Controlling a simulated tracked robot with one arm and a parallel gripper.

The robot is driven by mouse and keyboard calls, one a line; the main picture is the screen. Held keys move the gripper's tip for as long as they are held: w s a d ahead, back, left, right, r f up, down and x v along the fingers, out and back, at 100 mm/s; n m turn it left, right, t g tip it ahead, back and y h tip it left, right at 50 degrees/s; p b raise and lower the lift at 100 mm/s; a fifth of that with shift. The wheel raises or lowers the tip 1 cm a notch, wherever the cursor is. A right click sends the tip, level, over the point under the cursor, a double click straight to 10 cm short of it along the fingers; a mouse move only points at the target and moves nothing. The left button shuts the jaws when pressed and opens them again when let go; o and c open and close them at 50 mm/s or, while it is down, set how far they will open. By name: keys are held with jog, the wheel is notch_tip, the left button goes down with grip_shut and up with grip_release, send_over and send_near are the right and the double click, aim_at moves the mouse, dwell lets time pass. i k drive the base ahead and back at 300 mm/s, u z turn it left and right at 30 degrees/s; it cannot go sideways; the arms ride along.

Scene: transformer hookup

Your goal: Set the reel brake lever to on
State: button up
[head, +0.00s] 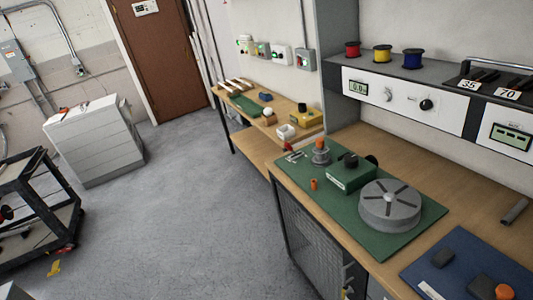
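I cannot make out a lever that is clearly the reel brake lever. A large grey round drum with dark radial slots (390,204) lies flat on a green mat (345,218) on the wooden bench; it may be the reel. A green box with black knobs (350,175) stands just left of it. A grey cylinder with an orange top (320,152) stands at the mat's far end. Red, yellow and blue spools stand on the shelf, the yellow one (383,54) in the middle. My gripper is not in view.
A blue mat (440,275) with dark parts lies at the bench's near right. A second wooden bench (245,140) stands farther back. A white cabinet (95,145) and a black cart frame (40,210) stand at left. The grey floor between (190,220) is clear.

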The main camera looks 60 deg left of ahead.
aim_at(288, 145)
jog(key=u, duration=2)
jog(key=i, duration=2)
jog(key=z, duration=0.55)
